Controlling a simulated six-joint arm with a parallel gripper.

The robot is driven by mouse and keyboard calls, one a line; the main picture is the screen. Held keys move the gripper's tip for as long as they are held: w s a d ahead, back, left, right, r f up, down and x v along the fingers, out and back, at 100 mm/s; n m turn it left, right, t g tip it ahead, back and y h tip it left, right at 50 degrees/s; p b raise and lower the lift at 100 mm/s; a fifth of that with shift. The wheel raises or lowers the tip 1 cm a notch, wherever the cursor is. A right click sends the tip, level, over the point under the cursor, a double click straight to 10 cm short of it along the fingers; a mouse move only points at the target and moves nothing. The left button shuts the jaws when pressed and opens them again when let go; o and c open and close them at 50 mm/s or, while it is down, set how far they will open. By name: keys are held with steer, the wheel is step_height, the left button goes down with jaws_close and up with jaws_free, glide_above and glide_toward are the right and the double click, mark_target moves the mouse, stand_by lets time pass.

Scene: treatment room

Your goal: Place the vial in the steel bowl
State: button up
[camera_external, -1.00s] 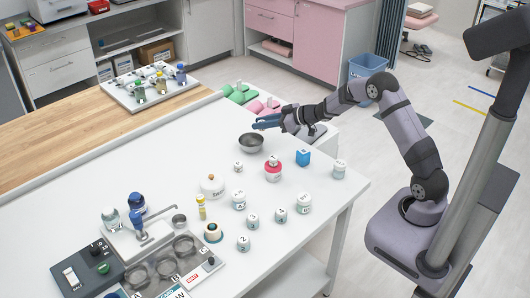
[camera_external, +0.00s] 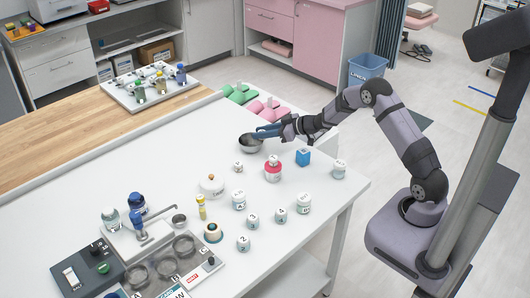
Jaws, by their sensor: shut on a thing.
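The steel bowl (camera_external: 243,145) stands on the white table near its back edge. My gripper (camera_external: 261,132), with blue fingers, is low at the bowl's right rim, with its fingertips over or just inside the opening. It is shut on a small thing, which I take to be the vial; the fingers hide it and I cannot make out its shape. Whether the fingers touch the bowl is too small to tell.
Green and pink trays (camera_external: 262,108) lie behind. The table left of the bowl is clear.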

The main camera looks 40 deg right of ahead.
steer(key=shift+f, duration=0.15)
steer(key=o, duration=1)
steer(key=shift+r, duration=0.35)
steer(key=b+v, duration=0.1)
steer(key=v, duration=1.1)
steer(key=shift+d+r, duration=0.1)
steer(key=shift+r, duration=0.05)
